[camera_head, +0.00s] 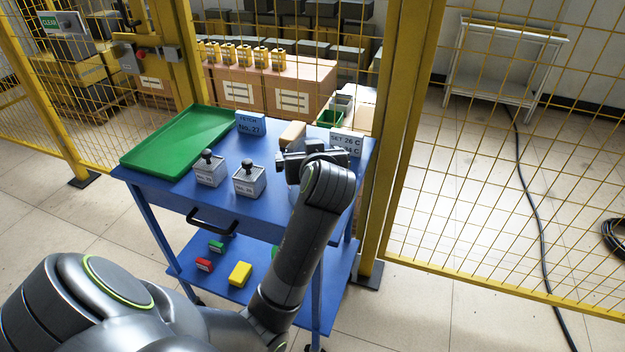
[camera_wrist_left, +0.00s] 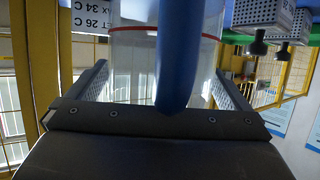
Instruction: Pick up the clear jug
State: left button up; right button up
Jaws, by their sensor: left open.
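The clear jug (camera_wrist_left: 133,75) fills the middle of the left wrist view. It has a transparent wall, a red line around it and a blue handle (camera_wrist_left: 178,50) running down in front. My left gripper (camera_wrist_left: 162,82) is open, with one finger on each side of the handle and the jug wall behind it. I cannot tell whether the fingers touch the jug. In the head view, my left gripper (camera_head: 297,160) is over the right part of the blue table and mostly hides the jug. My right gripper is not in view.
On the blue table (camera_head: 160,180) stand a green tray (camera_head: 186,138), two grey boxes with black knobs (camera_head: 209,170) (camera_head: 249,180), a blue sign (camera_head: 251,123) and a white temperature sign (camera_head: 345,141). Coloured blocks (camera_head: 240,274) lie on the lower shelf. Yellow mesh fencing stands behind.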

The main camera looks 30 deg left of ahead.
pick_arm(q)
jog(key=shift+s+d+r, duration=0.2)
jog(key=shift+s+r, duration=0.05)
jog(key=shift+c, duration=0.4)
jog(key=c, duration=1)
jog(key=shift+c, duration=0.2)
